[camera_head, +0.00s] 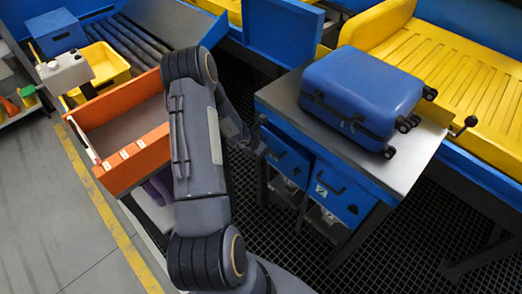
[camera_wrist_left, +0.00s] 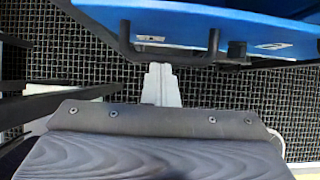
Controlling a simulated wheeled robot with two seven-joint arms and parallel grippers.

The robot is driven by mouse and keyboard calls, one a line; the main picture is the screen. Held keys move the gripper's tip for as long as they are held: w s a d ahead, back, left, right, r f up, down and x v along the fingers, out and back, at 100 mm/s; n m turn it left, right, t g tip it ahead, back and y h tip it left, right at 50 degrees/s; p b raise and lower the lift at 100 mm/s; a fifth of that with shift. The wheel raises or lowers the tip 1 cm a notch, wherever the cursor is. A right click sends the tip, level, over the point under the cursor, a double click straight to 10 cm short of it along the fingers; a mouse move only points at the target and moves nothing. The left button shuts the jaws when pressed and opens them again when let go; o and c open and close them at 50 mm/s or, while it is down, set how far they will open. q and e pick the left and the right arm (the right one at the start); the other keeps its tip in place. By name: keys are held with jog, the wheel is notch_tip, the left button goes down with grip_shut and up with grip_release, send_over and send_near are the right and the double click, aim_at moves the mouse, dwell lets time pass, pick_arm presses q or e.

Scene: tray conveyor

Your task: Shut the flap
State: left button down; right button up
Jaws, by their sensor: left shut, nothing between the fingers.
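My left gripper (camera_wrist_left: 160,72) is shut and empty in the left wrist view, its fingertips just below the edge of a blue panel (camera_wrist_left: 255,25) with a black handle. Contact with the panel cannot be told. In the head view my left arm bends down towards the blue cabinet, with the gripper (camera_head: 255,146) small and dark beside its left front (camera_head: 287,158). The right front (camera_head: 338,192) bears a number label and a black handle. Which panel is the flap is not clear; another blue panel (camera_head: 283,32) stands upright at the back. My right gripper is out of view.
A blue suitcase (camera_head: 364,92) lies on the cabinet's grey top (camera_head: 425,150). A yellow slatted conveyor (camera_head: 450,70) runs behind it. An orange open bin (camera_head: 135,158) stands left of my arm, with a yellow bin (camera_head: 104,66) beyond. Dark grating (camera_head: 390,245) covers the floor.

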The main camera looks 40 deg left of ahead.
pick_arm(q)
jog(key=shift+w+d+r+p, duration=0.1)
jog(key=shift+w+r+p, duration=0.2)
jog(key=shift+w, duration=0.25)
jog(key=shift+w+d+r+p, duration=0.1)
jog(key=shift+w+r+p, duration=0.2)
jog(key=shift+w, duration=0.25)
jog(key=shift+w+r+p, duration=0.15)
jog(key=shift+w+p, duration=0.35)
jog(key=shift+w, duration=0.4)
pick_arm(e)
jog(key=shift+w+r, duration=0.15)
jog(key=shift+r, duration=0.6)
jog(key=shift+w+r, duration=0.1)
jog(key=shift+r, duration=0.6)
pick_arm(q)
jog(key=shift+s, duration=0.1)
